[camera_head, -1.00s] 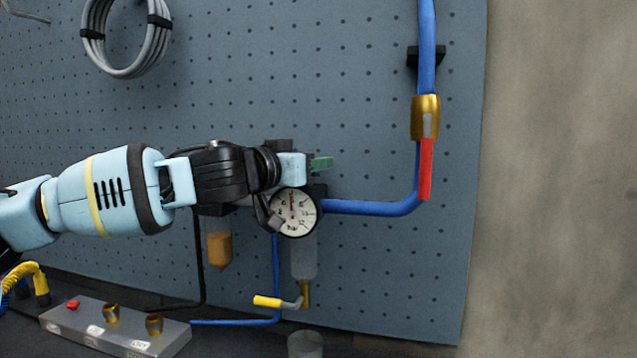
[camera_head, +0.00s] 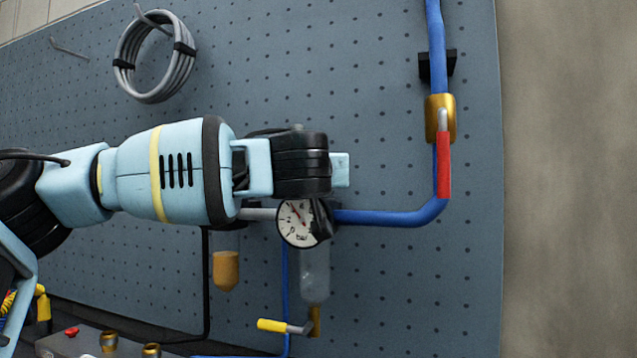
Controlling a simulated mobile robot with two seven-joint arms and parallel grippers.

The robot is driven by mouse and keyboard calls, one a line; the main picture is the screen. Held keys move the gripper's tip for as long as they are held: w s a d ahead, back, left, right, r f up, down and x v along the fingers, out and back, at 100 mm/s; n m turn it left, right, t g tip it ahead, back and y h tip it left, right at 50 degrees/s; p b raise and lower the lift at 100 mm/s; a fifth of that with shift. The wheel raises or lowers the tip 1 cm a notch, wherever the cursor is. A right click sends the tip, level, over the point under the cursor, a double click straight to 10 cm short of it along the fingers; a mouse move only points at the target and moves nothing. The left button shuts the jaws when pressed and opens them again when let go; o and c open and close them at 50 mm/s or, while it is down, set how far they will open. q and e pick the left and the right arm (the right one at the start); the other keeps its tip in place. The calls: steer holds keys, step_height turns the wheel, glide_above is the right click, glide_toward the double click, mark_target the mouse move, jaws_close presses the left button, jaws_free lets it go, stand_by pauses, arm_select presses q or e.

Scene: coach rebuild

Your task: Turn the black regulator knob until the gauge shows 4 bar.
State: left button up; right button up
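The round white pressure gauge (camera_head: 292,217) hangs on the pegboard, right of centre-left. Its red needle points up and to the left; the numbers are too small to read. My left arm comes in from the left, with its wrist just above the gauge. A dark finger of my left gripper (camera_head: 320,221) covers the gauge's right edge. The other finger is hidden, so its opening does not show. The black regulator knob is not visible, apparently behind my wrist. A clear bowl (camera_head: 315,274) hangs below the gauge. My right gripper is out of view.
A blue pipe (camera_head: 385,217) runs right from the gauge, then up to a brass valve with a red lever (camera_head: 444,165). A yellow-handled valve (camera_head: 272,325) sits below. An amber bowl (camera_head: 226,271) hangs left. A hose coil (camera_head: 155,58) hangs above. The board right of the pipe is clear.

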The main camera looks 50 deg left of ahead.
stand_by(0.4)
arm_select(q)
steer(key=o, duration=1)
steer(key=shift+c, duration=0.2)
steer(key=shift+b+v, duration=0.65)
steer(key=shift+v, duration=3.3)
